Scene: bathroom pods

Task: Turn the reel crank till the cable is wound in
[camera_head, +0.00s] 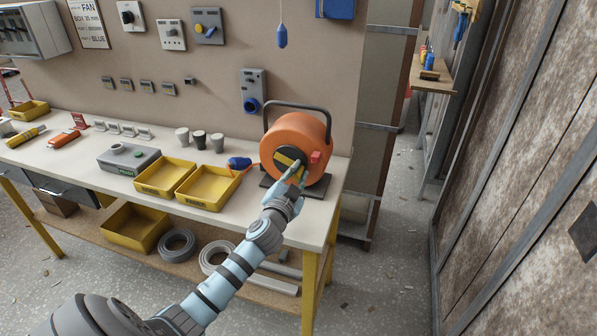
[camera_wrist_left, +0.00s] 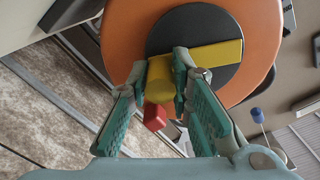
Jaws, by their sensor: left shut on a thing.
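The orange cable reel (camera_head: 300,135) stands on a dark base at the right end of the workbench, under a dark carrying frame. Its round side and black hub (camera_wrist_left: 195,75) fill the top of the left wrist view. A yellow crank arm (camera_wrist_left: 218,54) crosses the hub and bears a yellow handle (camera_wrist_left: 160,80). My left gripper (camera_head: 296,172) is shut on this handle, with its teal fingers (camera_wrist_left: 161,77) on either side. A small red block (camera_head: 315,157) sits beside the crank. A blue plug (camera_head: 238,163) lies left of the reel with a short orange cable at it.
Yellow bins (camera_head: 166,178) and a grey box (camera_head: 128,158) stand left on the bench. Small cups (camera_head: 200,139) stand behind. Grey coils (camera_head: 177,245) lie on the lower shelf. The floor (camera_head: 390,235) right of the bench is open, up to a worn wall panel.

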